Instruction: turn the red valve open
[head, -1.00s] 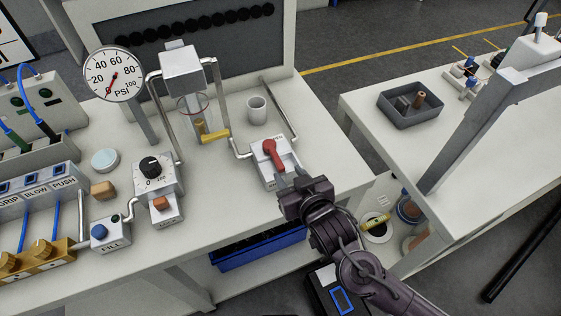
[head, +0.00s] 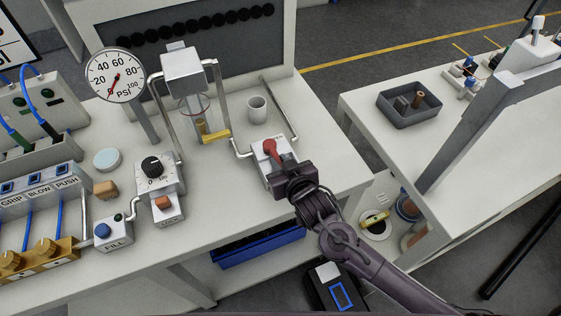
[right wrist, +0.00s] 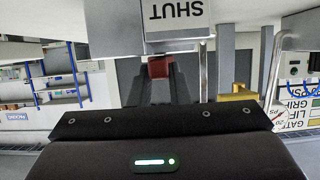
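The red valve handle (head: 271,150) sits on a white valve box (head: 262,168) near the front right of the left bench. My right gripper (head: 283,169) is at the handle's near end and hides part of it. In the right wrist view the red handle (right wrist: 159,67) lies between the tips of my right gripper (right wrist: 160,72). I cannot tell if the fingers press on it. The box shows an upside-down SHUT label (right wrist: 175,11) there. My left gripper is not in view.
A grey cup (head: 257,108) and a metal pipe stand behind the valve. A yellow lever (head: 214,136) is to its left. A pressure gauge (head: 115,74) stands further left. A grey tray (head: 409,107) is on the right bench, across a gap.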

